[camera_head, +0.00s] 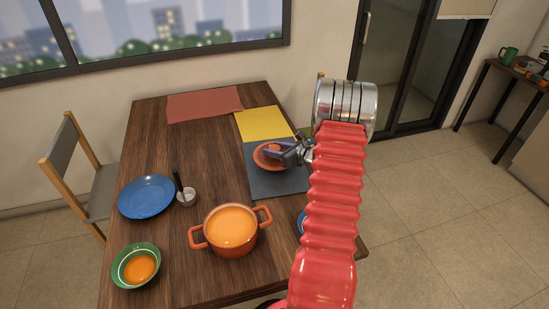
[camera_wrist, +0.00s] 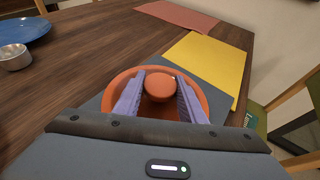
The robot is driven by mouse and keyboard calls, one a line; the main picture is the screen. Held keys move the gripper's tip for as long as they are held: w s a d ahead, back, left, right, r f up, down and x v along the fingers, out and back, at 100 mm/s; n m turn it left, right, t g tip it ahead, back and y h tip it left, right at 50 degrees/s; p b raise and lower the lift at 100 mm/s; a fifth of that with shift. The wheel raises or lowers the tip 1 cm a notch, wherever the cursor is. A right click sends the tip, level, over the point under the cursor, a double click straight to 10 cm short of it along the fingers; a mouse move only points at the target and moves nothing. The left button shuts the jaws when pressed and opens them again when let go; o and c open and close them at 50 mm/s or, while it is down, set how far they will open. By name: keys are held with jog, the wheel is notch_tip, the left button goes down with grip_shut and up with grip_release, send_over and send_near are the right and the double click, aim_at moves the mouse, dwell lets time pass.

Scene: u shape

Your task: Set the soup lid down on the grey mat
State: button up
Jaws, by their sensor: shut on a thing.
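The soup lid (camera_head: 264,160) is orange and round with a knob. It is at the grey mat (camera_head: 262,183), over its upper part in the head view; I cannot tell whether it touches the mat. In the wrist view the lid (camera_wrist: 129,83) lies flat below my gripper (camera_wrist: 160,92), whose two purple fingers are closed on either side of its knob (camera_wrist: 159,85). In the head view my gripper (camera_head: 279,152) reaches the lid from the right. The grey mat (camera_wrist: 197,71) shows behind and beside the lid in the wrist view.
The open orange pot (camera_head: 231,231) of soup stands front left of the mat. A yellow mat (camera_head: 264,123) and a red mat (camera_head: 205,104) lie behind. A blue plate (camera_head: 147,196), a small metal cup (camera_head: 187,197) and a green bowl (camera_head: 136,267) are on the left.

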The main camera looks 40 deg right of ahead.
jog(key=shift+f, duration=1.85)
jog(key=o, duration=1.2)
jog(key=shift+c, duration=0.2)
jog(key=shift+s, duration=0.15)
jog(key=v, duration=1.1)
jog(key=shift+s+r, duration=0.25)
jog(key=shift+s, duration=0.1)
